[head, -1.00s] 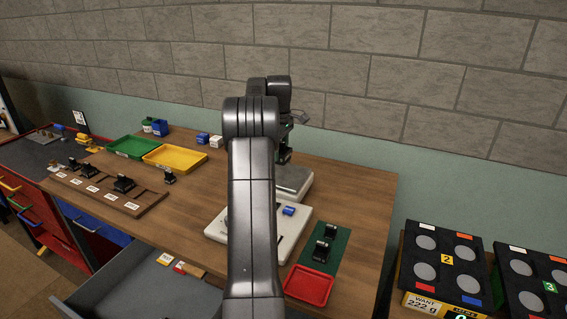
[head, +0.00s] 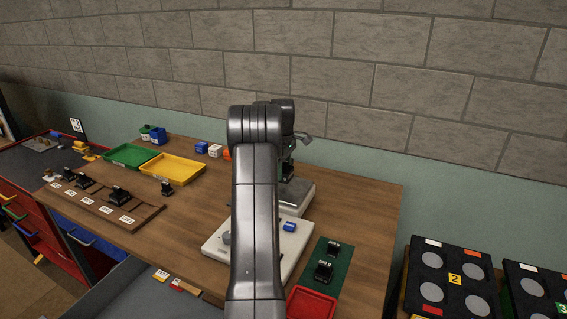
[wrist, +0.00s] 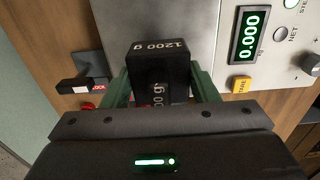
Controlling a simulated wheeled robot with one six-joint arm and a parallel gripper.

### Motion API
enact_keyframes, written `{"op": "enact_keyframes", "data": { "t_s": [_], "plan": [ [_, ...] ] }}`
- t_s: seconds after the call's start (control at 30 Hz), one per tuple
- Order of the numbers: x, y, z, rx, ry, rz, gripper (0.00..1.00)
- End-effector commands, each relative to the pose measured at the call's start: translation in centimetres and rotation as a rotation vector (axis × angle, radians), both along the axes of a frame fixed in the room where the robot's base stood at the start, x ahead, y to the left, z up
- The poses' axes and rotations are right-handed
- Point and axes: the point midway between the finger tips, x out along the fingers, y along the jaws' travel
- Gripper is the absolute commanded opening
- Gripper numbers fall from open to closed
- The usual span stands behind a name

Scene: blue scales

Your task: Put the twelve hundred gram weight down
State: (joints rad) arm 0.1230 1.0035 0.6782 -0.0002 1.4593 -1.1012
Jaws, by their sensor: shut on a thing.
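The twelve hundred gram weight (wrist: 160,68) is a black block marked 1200 g. My gripper (wrist: 161,86) is shut on it, with a green finger on each side. In the wrist view it is over the pale metal pan of the scale (wrist: 205,30), whose green display (wrist: 249,34) reads 0.000. In the head view my gripper (head: 287,174) is partly hidden behind my arm, over the scale's pan (head: 300,193). Whether the weight touches the pan cannot be told.
A lever with a red LOCK label (wrist: 98,84) stands left of the pan. Two black weights sit on a green mat (head: 336,258), beside a red tray (head: 312,304). A yellow tray (head: 171,167), a green tray (head: 130,156) and a weight rack (head: 140,215) are on the left.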

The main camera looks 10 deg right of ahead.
Motion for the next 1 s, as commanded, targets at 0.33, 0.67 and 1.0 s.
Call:
{"op": "enact_keyframes", "data": {
  "t_s": [0.33,0.67,1.0],
  "plan": [
    [0.1,0.0,-2.9,-0.001,-0.004,0.0,0.0],
    [0.0,0.0,-3.3,0.0,0.0,0.0,0.62],
    [0.0,0.0,-3.3,0.0,0.0,0.0,0.76]
  ]
}}
